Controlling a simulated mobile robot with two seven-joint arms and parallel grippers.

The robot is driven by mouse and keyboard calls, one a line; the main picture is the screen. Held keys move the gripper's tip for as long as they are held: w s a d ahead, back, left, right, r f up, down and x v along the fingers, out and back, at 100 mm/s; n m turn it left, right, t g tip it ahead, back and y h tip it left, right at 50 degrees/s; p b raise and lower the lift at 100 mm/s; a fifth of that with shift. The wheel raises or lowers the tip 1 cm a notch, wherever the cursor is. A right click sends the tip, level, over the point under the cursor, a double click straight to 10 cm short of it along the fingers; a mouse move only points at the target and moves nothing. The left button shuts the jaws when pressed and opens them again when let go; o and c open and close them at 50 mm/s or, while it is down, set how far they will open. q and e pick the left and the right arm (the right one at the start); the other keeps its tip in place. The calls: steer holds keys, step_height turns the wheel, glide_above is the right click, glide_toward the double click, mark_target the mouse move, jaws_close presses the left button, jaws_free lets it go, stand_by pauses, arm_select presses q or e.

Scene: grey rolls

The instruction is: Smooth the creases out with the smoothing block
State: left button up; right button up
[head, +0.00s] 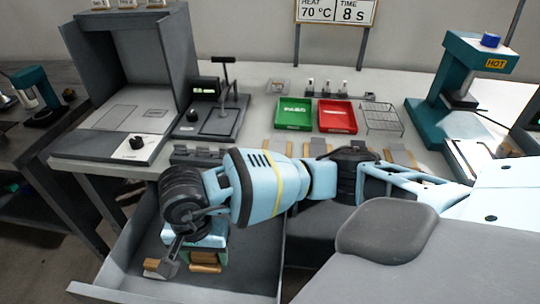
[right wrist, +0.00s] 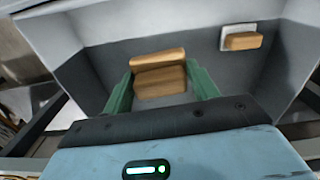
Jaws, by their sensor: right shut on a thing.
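My right gripper (head: 195,256) reaches down into an open grey drawer (head: 240,285). Its green fingers (right wrist: 160,88) are shut on a wooden block (right wrist: 158,78), which also shows low in the drawer in the head view (head: 205,266). The block looks like two light-brown wooden parts, one above the other. I cannot tell whether it touches the drawer floor. A smaller wooden-handled piece with a pale base (right wrist: 241,40) lies apart in the drawer; it is left of my gripper in the head view (head: 155,267). No creased sheet can be made out. My left gripper is not in view.
The drawer's walls surround my right gripper. On the bench above are a grey hooded station (head: 130,60), a lever press (head: 215,110), a green tray (head: 293,113), a red tray (head: 338,116), a wire rack (head: 382,118) and a teal machine marked HOT (head: 465,75).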

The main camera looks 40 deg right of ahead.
arm_select(q)
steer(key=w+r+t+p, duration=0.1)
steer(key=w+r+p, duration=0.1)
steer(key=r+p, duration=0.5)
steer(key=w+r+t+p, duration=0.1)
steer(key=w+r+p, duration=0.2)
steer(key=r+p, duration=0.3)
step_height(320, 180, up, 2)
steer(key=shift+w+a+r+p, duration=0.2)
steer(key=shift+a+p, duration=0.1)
steer(key=shift+p, duration=0.1)
arm_select(e)
steer(key=s+d+r+n, duration=0.3)
steer(key=s+n, duration=0.1)
steer(key=s, duration=0.2)
steer(key=s+d+r+n, duration=0.4)
steer(key=s+n, duration=0.1)
steer(key=s, duration=0.1)
steer(key=shift+s+d+r+n, duration=0.15)
steer(key=shift+d+n, duration=0.1)
steer(key=shift+n, duration=0.05)
